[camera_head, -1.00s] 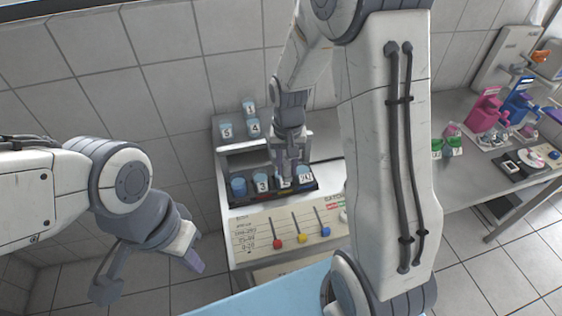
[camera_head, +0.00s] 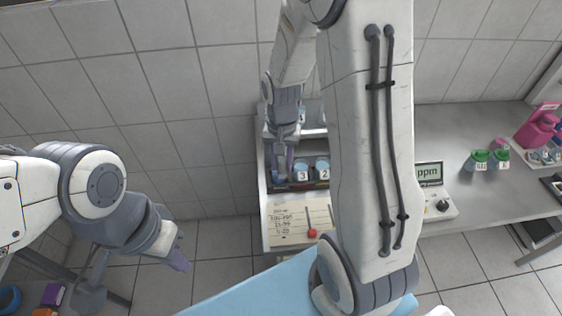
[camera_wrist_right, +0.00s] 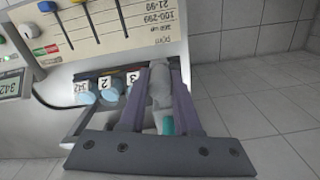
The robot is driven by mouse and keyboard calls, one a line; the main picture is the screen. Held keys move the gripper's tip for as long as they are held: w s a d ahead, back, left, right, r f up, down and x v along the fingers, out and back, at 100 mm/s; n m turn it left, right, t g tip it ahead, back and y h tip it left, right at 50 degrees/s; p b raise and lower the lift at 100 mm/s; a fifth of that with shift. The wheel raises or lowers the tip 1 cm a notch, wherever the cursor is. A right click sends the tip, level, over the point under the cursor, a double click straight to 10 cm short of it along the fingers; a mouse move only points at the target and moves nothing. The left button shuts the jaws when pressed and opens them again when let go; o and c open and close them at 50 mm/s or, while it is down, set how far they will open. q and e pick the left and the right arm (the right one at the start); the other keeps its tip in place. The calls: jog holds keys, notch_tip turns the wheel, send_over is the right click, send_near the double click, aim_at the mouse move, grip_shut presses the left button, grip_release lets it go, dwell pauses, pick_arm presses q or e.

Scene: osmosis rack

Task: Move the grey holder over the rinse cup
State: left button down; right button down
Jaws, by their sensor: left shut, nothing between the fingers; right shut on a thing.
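My right gripper (camera_head: 281,168) is over the left end of the cup row, left of the cup marked 3 (camera_head: 302,171). In the right wrist view (camera_wrist_right: 160,105) its purple fingers are shut on the grey holder (camera_wrist_right: 160,82). The holder's lower end is hard to make out. A pale cup with a teal patch (camera_wrist_right: 167,125) shows partly between the fingers; it may be the rinse cup, and most of it is hidden. Whether the holder is directly above it I cannot tell. My left gripper (camera_head: 180,263) is shut and empty, away at the lower left.
Cup 2 (camera_head: 322,170) stands right of cup 3; another cup (camera_wrist_right: 84,96) shows in the wrist view. A sloped panel (camera_head: 290,223) with colored knobs lies in front. A ppm meter (camera_head: 430,190) and green-lidded bottles (camera_head: 478,160) stand to the right.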

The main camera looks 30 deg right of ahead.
jog(key=c, duration=1)
grip_release()
jog(key=shift+w+a, duration=0.15)
jog(key=o, duration=0.4)
jog(key=shift+a, duration=0.1)
jog(key=shift+r, duration=0.15)
notch_tip(320, 180, up, 10)
jog(key=shift+r+b, duration=0.15)
jog(key=shift+b, duration=0.45)
